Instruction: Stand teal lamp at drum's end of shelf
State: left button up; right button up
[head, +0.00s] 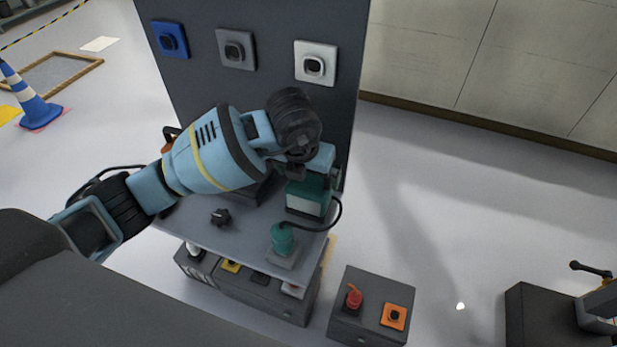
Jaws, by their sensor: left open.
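A teal rounded piece (283,240) stands upright on a small grey base at the front right corner of the grey shelf (245,232). A dark cable curves beside it. A teal and white box (307,197) stands behind it at the shelf's right end. I cannot tell for sure which of these is the lamp. My left gripper (296,172) is open, over the shelf's right part, close to the teal box. Whether it touches the box is unclear. My left arm hides the shelf's back left part. I cannot make out a drum. My right gripper is not in view.
A small black knob (220,216) sits on the shelf. A dark panel (262,72) with several switches rises behind. Low drawers (262,297) are below. A grey box (371,304) with red and orange controls stands right of them.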

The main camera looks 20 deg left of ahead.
pick_arm(q)
jog(key=v, duration=0.8)
jog(key=shift+s+d, duration=0.1)
